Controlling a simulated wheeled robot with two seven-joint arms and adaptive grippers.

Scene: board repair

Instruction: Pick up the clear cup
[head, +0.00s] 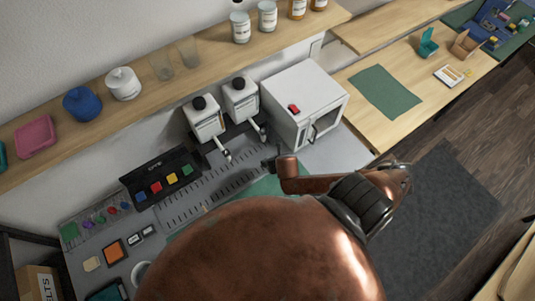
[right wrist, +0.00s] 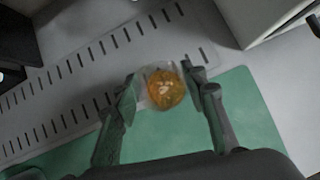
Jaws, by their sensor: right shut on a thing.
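In the right wrist view, a clear cup (right wrist: 152,72) with orange contents and a few pale bits sits between the fingers of my right gripper (right wrist: 163,84). The gripper is shut on the cup, with a finger on either side. The cup is seen from above, near the edge of the green mat. In the head view my copper-coloured arm covers this spot, and the cup is hidden. Two empty clear glasses (head: 162,66) stand on the wall shelf. My left gripper is not in view.
A white box-shaped machine (head: 310,95) and two white dispensers (head: 205,122) stand at the back of the bench. A black tray with coloured blocks (head: 152,172) lies left. The wooden table (head: 365,70) at the right has a green mat (head: 384,92) and free room.

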